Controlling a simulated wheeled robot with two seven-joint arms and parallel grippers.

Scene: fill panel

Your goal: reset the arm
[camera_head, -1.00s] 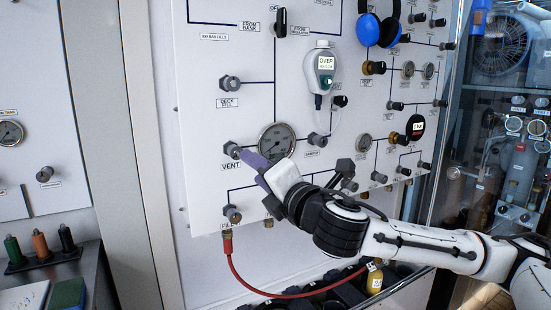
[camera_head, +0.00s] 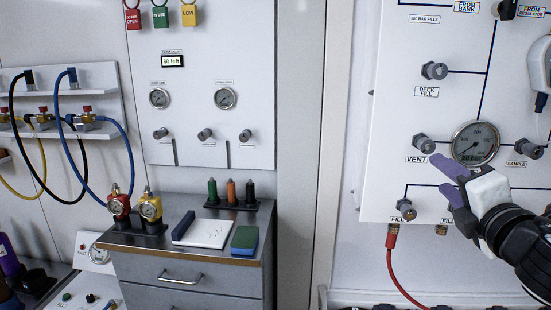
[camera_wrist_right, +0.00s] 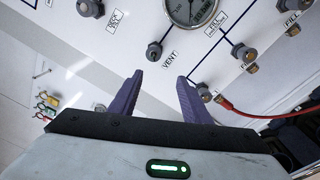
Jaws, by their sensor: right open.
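My right gripper (camera_head: 441,178) is in front of the white fill panel (camera_head: 395,130), with its two purple fingers apart and nothing between them. The grey VENT knob (camera_head: 423,143) is just above the upper finger in the head view. In the right wrist view my open fingers (camera_wrist_right: 157,98) point toward the panel, and the VENT knob (camera_wrist_right: 154,50) stands beyond them, apart from the fingertips. The round gauge (camera_head: 475,143) is right of the VENT knob. The left gripper is not in these views.
A red hose (camera_head: 396,270) hangs from the FILL fitting below the gripper. A grey drawer cabinet (camera_head: 185,268) stands left, with two gauge regulators, several coloured bottles and a notepad on top. Hoses hang at far left. White wall and a post separate cabinet and panel.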

